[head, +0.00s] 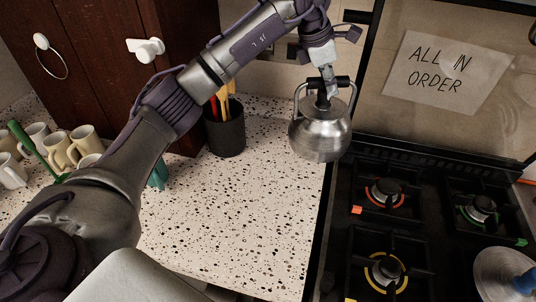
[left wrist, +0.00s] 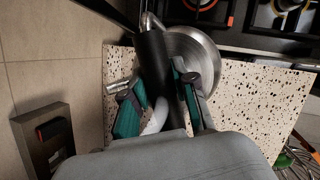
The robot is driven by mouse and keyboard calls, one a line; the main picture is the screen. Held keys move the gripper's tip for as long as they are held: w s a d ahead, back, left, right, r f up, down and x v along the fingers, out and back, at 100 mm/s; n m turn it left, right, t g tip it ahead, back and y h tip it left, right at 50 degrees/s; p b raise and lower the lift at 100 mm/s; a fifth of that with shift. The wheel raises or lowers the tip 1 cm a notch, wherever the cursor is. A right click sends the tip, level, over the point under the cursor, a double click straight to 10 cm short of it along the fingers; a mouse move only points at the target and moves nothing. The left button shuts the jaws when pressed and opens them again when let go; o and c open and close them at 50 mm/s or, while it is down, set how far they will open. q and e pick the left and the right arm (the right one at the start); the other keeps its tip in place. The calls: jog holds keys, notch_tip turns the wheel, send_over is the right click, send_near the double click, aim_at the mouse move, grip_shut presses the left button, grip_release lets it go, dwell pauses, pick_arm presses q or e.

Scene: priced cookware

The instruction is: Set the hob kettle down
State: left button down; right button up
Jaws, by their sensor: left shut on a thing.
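The hob kettle (head: 320,138) is a round brushed-steel kettle with a black handle. In the head view it shows over the back right end of the speckled worktop (head: 240,230), beside the hob's left edge. My left gripper (head: 328,90) comes down from above and is shut on the kettle's handle. In the left wrist view the teal-padded fingers (left wrist: 160,108) close around the black handle (left wrist: 156,70), and the kettle's steel body (left wrist: 200,52) shows behind. The kettle looks upright; I cannot tell whether its base touches anything. My right gripper is out of view.
The black hob (head: 420,235) has burners with red, green and yellow rings. A steel lid or pan (head: 500,272) stands at its right. A dark utensil pot (head: 225,135) is left of the kettle. Several cream mugs (head: 58,150) stand far left. The worktop's front middle is clear.

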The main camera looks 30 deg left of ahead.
pick_arm(q)
jog(key=shift+s+a+f+p, duration=0.15)
jog(key=shift+s+a+p, duration=0.3)
jog(key=shift+s+a, duration=0.35)
jog(key=a, duration=0.1)
jog(key=a+f+p, duration=0.1)
jog(key=s+a, duration=0.1)
jog(key=shift+s+a+f, duration=0.1)
jog(key=shift+a+f, duration=0.2)
jog(key=shift+f, duration=0.1)
jog(key=s+a+f+p, duration=0.1)
jog(key=a+f+p, duration=0.3)
jog(key=f, duration=0.4)
jog(key=shift+s+a, duration=0.15)
jog(key=shift+a, duration=0.65)
jog(key=c, duration=1)
grip_release()
jog(key=shift+s+f, duration=0.1)
jog(key=shift+f, duration=0.05)
jog(key=shift+o, duration=0.4)
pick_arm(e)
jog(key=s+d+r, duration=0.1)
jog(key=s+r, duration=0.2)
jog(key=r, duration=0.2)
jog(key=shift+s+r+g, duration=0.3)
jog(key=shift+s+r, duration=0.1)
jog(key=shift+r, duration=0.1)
